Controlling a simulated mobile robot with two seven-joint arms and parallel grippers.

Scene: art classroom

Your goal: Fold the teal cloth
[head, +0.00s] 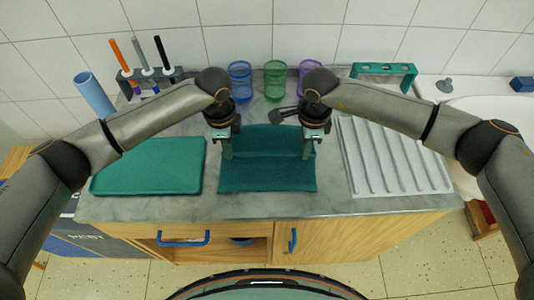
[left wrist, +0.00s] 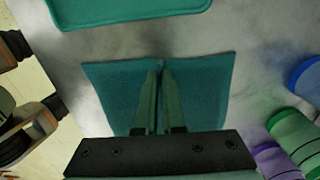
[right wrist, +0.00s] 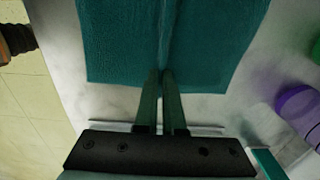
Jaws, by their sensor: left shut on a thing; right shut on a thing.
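The teal cloth (head: 267,175) lies on the grey counter in the middle of the head view, with a raised crease running across it between my grippers. My left gripper (head: 227,157) is shut on the cloth at its left edge, and the cloth also shows in the left wrist view (left wrist: 108,88). My right gripper (head: 306,156) is shut on the cloth at its right edge; the cloth fills the upper part of the right wrist view (right wrist: 115,45). The far part of the cloth is partly hidden behind the fingers.
A teal tray (head: 148,168) lies left of the cloth and a white ribbed drainboard (head: 392,160) lies right. Blue (head: 240,78), green (head: 275,78) and purple (head: 308,70) cups stand at the back, before the tiled wall. A marker rack (head: 150,76) stands back left.

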